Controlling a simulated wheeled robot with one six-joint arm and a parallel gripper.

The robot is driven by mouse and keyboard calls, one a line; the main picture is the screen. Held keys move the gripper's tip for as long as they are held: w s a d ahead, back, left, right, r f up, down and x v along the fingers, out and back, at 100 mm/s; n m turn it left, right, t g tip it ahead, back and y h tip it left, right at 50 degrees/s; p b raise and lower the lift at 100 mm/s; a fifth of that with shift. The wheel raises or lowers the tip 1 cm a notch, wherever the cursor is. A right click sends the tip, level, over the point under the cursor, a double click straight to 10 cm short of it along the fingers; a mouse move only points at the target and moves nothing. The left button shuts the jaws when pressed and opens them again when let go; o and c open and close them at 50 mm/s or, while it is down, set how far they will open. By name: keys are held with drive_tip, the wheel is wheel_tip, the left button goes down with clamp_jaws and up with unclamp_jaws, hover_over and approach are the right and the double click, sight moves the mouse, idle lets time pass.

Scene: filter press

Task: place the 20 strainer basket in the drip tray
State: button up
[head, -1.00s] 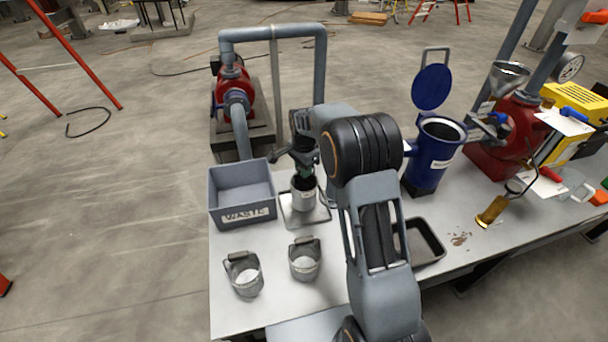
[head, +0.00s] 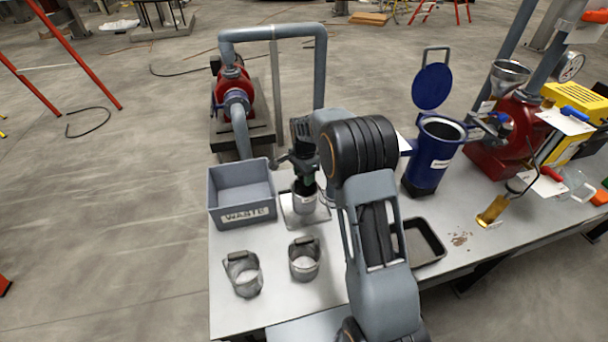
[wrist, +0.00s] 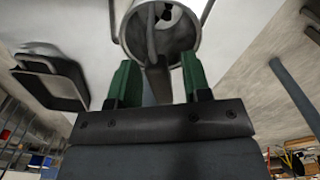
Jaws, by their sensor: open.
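A grey metal basket (head: 304,203) with a small unreadable label stands on a light square tray (head: 322,214) beside the waste bin. My gripper (head: 305,183) points down at this basket from above. In the wrist view my gripper (wrist: 156,82) has its green fingers apart, with the basket's handle (wrist: 157,78) showing between them and the round basket (wrist: 162,28) just beyond. Two similar baskets stand at the front left, one (head: 243,275) and another (head: 304,260); I cannot read a number on either. A dark shallow tray (head: 438,257) lies right of my arm, partly hidden.
A grey WASTE bin (head: 240,215) stands left of the square tray. A blue lidded canister (head: 428,160) stands behind the dark tray. A red machine (head: 505,135) and a brass cylinder (head: 492,211) are at the right. Bare tabletop lies around the front baskets.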

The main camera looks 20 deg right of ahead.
wheel_tip(320, 180, up, 12)
drive_tip(key=p, duration=0.1)
drive_tip(key=s+r+n+t, duration=0.1)
drive_tip(key=s+r+n, duration=0.2)
drive_tip(key=s, duration=0.3)
drive_tip(key=s+r+n, duration=0.2)
drive_tip(key=s+n, duration=0.1)
drive_tip(key=s, duration=0.3)
drive_tip(key=s+f+n+t, duration=0.2)
drive_tip(key=s+n, duration=0.5)
drive_tip(key=s, duration=0.7)
drive_tip(key=shift+s+f+n, duration=0.25)
drive_tip(key=shift+f+n, duration=0.05)
drive_tip(key=shift+f, duration=0.3)
drive_tip(key=shift+r, duration=0.1)
wheel_tip(320, 180, up, 11)
drive_tip(key=p, duration=1)
drive_tip(key=shift+s+a+t, duration=0.15)
drive_tip(key=shift+t, duration=0.15)
